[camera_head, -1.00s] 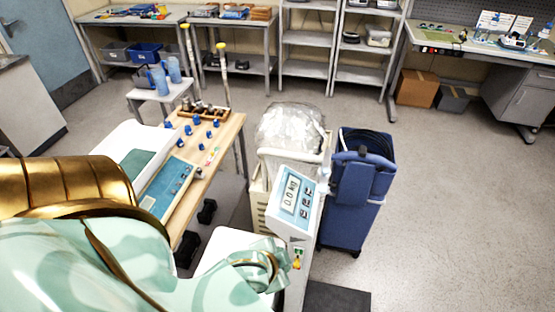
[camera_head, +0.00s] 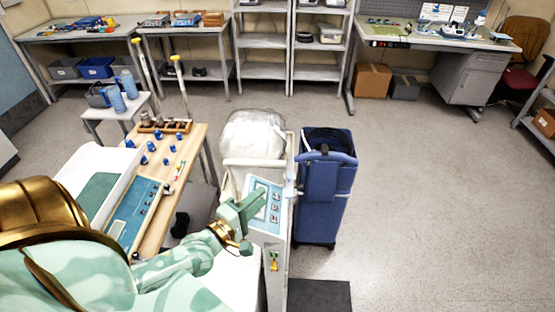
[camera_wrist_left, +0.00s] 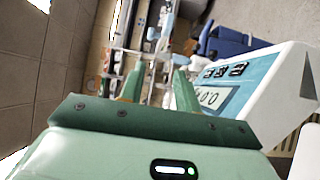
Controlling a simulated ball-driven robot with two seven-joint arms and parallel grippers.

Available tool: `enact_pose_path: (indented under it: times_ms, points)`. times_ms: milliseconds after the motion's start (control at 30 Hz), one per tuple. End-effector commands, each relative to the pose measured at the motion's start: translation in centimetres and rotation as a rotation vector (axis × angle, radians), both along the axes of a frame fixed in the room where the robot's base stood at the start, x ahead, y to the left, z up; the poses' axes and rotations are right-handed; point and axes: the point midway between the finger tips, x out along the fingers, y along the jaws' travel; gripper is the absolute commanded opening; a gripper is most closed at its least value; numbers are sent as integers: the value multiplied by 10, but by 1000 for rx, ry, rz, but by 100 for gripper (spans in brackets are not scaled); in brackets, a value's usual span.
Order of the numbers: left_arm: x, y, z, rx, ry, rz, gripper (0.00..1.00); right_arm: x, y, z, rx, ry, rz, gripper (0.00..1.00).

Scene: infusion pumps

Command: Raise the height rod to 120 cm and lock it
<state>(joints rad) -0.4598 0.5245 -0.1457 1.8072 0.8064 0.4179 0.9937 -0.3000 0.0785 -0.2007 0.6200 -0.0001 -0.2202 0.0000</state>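A white weighing scale (camera_head: 272,255) stands in the middle of the head view, with a blue display panel (camera_head: 270,188); the panel also shows in the left wrist view (camera_wrist_left: 218,95). I cannot clearly make out a height rod or its lock. A pale narrow upright (camera_head: 291,160) at the scale's right side may be part of it. My left gripper (camera_head: 246,198) is in front of the panel and covers its left part. Its two fingers are apart in the left wrist view (camera_wrist_left: 160,82), with nothing clearly held. My right gripper is not in view.
A wooden-topped table (camera_head: 185,165) with blue pieces and a teal-panelled device (camera_head: 135,215) stands left. A clear-covered item (camera_head: 253,132) is behind the scale, a blue cart (camera_head: 326,190) to its right. The floor (camera_head: 430,200) further right is clear.

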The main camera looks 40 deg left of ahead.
Motion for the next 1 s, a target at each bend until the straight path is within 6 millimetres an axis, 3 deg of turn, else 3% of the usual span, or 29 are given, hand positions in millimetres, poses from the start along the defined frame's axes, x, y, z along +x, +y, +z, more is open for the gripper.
enact_pose_path:
  times_ms: [300, 500, 700, 1000]
  points:
    - [77, -6, 2, 4, -3, 0, 33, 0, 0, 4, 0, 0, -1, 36]
    - [113, -10, 1, 4, -1, -1, 33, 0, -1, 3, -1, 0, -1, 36]
    - [131, -11, 0, 5, 0, -1, 33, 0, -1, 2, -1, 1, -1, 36]
    - [133, -12, 0, 5, 1, -1, 33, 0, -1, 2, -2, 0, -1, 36]
